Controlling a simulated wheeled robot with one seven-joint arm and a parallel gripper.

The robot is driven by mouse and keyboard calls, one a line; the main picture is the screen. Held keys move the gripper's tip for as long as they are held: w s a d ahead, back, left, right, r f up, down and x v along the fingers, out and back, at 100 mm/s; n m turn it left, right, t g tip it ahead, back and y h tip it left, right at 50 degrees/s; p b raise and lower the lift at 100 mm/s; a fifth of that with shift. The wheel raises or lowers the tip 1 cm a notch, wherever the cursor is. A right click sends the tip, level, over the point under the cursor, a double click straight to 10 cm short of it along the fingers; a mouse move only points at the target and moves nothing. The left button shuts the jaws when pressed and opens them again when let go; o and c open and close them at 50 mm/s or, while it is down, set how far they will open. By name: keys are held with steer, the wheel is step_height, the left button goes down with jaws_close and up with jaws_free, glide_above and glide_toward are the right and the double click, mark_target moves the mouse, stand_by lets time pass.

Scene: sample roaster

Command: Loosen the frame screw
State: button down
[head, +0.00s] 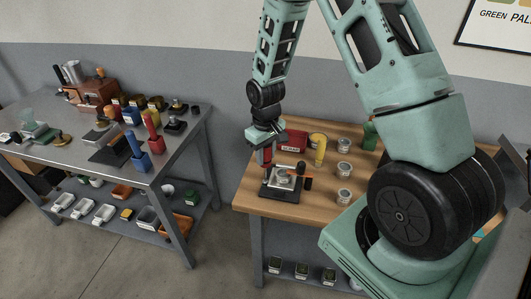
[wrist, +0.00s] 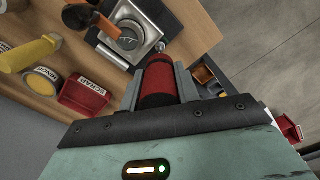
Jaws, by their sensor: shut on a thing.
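My gripper (head: 265,142) is shut on a red-handled tool, which hangs upright below it in the head view. The red handle (head: 267,156) is at the left edge of a small device with a black base (head: 282,195) and a grey metal top. In the wrist view my gripper (wrist: 160,85) has its two fingers on either side of the red handle (wrist: 159,80). The metal device (wrist: 150,32) lies just beyond it, with an orange-handled part (wrist: 108,26) on top. The tool's tip is hidden, and I cannot tell whether it touches a screw. No frame screw can be made out.
The wooden bench (head: 315,207) is clear in front. A grey metal table (head: 60,127) with several items stands left.

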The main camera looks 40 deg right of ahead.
steer(key=shift+n, duration=1.2)
steer(key=shift+n+p, duration=0.5)
steer(key=shift+n, duration=0.4)
steer(key=shift+r+m, duration=0.1)
steer(key=shift+m, duration=0.6)
steer(key=shift+r+p, duration=0.85)
steer(key=shift+r, duration=0.2)
step_height(320, 180, up, 5)
steer(key=p, duration=0.4)
